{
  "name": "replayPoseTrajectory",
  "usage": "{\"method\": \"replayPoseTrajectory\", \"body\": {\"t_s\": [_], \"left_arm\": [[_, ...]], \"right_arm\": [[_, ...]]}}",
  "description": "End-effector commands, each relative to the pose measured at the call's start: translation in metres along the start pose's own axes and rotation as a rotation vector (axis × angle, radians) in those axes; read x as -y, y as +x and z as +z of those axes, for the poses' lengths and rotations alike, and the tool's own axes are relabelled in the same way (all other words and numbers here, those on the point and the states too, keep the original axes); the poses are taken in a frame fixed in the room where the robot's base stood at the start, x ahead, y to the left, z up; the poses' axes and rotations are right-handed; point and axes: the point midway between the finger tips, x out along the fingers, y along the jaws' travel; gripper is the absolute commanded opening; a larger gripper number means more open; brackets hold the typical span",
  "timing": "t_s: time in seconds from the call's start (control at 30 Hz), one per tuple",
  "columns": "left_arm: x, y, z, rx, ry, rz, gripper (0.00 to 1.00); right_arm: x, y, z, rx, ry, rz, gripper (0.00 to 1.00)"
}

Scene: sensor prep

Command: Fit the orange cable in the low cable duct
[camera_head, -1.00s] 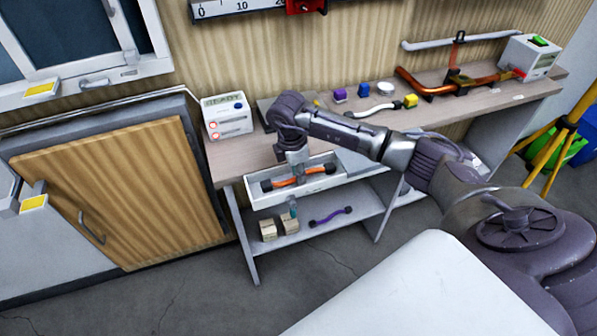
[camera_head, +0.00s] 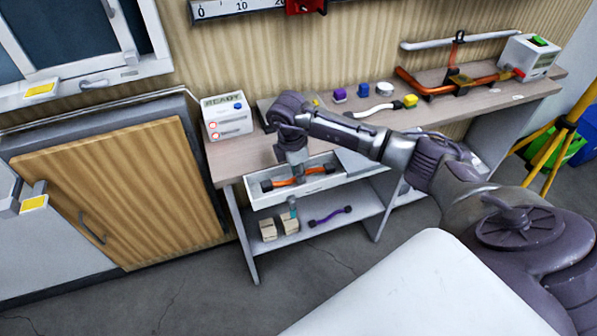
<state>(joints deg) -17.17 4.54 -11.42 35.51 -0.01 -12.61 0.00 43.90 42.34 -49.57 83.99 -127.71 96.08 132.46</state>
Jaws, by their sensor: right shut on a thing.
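The orange cable (camera_head: 285,183) has black ends and lies along the inside of a long, white, open-topped trough (camera_head: 262,203) under the worktop. I cannot tell whether this trough is the low cable duct, or whether the cable is fully seated on its floor. My right gripper (camera_head: 299,175) reaches down into the trough from above and is shut on the orange cable near its middle. Its fingertips are small and partly hidden by the cable. My left gripper is not in view.
The worktop (camera_head: 235,160) holds a white READY box (camera_head: 227,117), small coloured blocks and a white cable (camera_head: 375,111). A purple cable (camera_head: 330,216) and two beige blocks (camera_head: 268,230) are on the lower shelf (camera_head: 300,232). A wooden cabinet door (camera_head: 125,190) stands left.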

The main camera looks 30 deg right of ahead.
Motion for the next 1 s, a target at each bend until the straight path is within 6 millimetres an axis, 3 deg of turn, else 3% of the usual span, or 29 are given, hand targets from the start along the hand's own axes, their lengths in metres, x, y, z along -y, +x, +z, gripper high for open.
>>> {"method": "replayPoseTrajectory", "body": {"t_s": [1.0], "left_arm": [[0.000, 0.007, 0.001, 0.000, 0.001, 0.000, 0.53]], "right_arm": [[0.000, 0.011, -0.002, 0.000, 0.000, 0.000, 0.00]]}}
